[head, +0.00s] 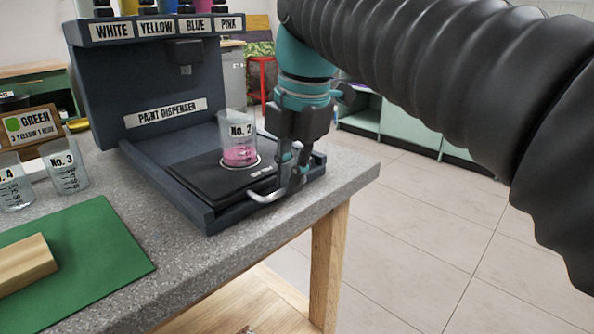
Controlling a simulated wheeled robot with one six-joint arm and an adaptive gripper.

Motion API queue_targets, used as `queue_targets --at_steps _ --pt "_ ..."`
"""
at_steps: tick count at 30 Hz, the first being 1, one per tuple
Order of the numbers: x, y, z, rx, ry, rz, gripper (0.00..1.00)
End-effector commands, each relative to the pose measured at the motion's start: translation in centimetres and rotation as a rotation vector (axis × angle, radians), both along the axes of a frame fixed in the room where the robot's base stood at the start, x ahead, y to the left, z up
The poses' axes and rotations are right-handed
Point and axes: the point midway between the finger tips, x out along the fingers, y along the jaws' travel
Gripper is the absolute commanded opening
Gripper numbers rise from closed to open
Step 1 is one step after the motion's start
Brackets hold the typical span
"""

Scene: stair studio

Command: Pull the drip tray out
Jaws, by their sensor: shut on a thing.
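The drip tray (200,181) is a dark flat slab in the base of the paint dispenser (112,82). A curved light metal handle (265,197) is at its front right edge. My gripper (291,182) points down at that handle and is shut on it; the exact grip is partly hidden by the fingers. A glass beaker labelled No. 2 (239,137) stands upright on the tray, inside a pale ring, with pink liquid at its bottom.
Beakers No. 3 (65,172) and No. 4 (12,185) stand at the left. A green mat (105,237) with a wooden block (25,264) lies at the front left. The grey counter (215,257) ends close in front of the dispenser. Open floor (420,215) lies to the right.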

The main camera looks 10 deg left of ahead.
Motion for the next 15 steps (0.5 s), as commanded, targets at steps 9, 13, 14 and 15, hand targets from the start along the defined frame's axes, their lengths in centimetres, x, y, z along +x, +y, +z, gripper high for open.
queue_targets --at_steps 9,13,14,15 --pt "0.06 -0.05 -0.02 0.001 0.001 -0.002 0.35" --pt "0.07 -0.08 0.08 0.002 0.000 -0.002 0.35" --pt "0.08 -0.10 0.18 0.002 0.000 -0.002 0.35" --pt "0.08 -0.11 0.40 0.002 -0.001 -0.002 0.35"
